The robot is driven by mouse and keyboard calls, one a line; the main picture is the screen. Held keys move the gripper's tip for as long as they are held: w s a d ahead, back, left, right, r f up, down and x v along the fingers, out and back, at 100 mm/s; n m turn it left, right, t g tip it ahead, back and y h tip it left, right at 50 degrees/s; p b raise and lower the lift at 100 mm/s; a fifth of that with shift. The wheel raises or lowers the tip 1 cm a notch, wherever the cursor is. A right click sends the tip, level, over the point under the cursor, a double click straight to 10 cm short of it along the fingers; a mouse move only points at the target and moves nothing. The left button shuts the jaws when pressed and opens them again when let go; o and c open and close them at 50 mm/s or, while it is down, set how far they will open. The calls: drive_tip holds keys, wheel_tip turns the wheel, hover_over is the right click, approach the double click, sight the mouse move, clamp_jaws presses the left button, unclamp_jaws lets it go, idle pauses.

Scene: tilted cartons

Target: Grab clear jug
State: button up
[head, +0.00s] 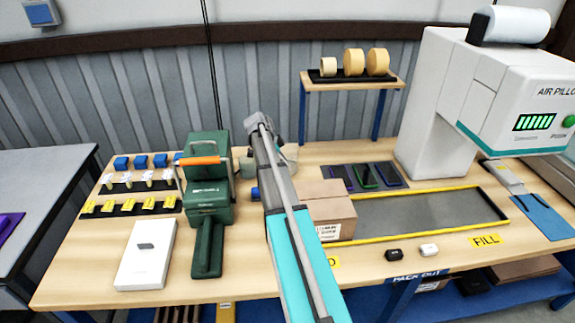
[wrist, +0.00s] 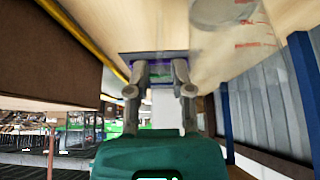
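The clear jug (wrist: 225,14) shows at the top of the wrist view, right of my fingers. It is see-through, with red markings, and is cut off by the frame edge. My gripper (wrist: 158,66) has its two grey fingers spread with a gap between them and nothing held. The jug is beside the fingers, apart from them in the picture. In the head view my arm reaches over the middle of the table and hides the fingers; I cannot make out the jug clearly there.
A brown carton (head: 326,211) sits right of my arm; it also fills the left of the wrist view (wrist: 48,52). A green press-like tool (head: 208,200) stands left. Phone-like devices (head: 366,176) lie behind the yellow-edged tray (head: 430,211). A small raised shelf (head: 350,84) holds tape rolls.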

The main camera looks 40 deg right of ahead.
sight(290, 169)
idle(0.4)
drive_tip(key=shift+b+x, duration=2.35)
drive_tip(key=shift+x, duration=0.45)
clamp_jaws()
